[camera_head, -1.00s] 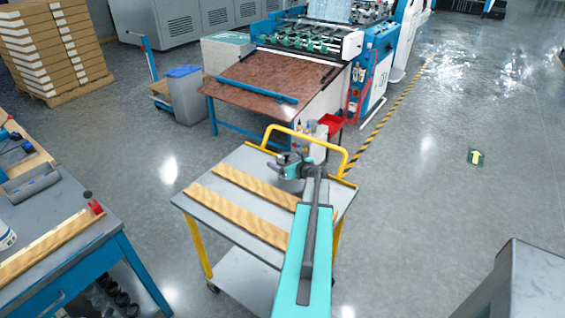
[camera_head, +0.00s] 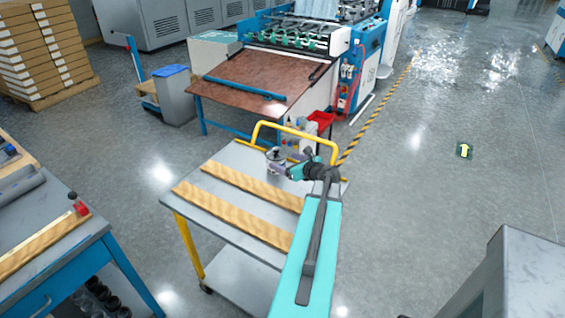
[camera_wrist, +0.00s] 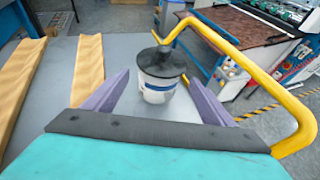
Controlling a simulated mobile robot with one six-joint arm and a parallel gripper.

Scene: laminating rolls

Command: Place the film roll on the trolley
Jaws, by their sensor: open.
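The trolley (camera_head: 225,210) has a grey top, yellow frame and handle. Two wooden strips (camera_head: 245,215) lie across it. A white pot with a black lid and blue band stands upright on its top near the handle (camera_head: 276,161); the pot (camera_wrist: 158,78) also shows ahead of my fingers in the wrist view. My gripper (camera_head: 284,171) is open and empty, just beside the pot. A grey roll (camera_head: 17,189), seemingly the film roll, lies on the workbench at the left edge, partly cut off by the frame.
The blue-legged workbench (camera_head: 70,236) stands left of the trolley and carries a red bottle (camera_head: 78,205) and a wooden strip. The laminating machine (camera_head: 262,82) is behind the trolley. A grey block-like unit (camera_head: 520,270) is at front right. Open floor lies to the right.

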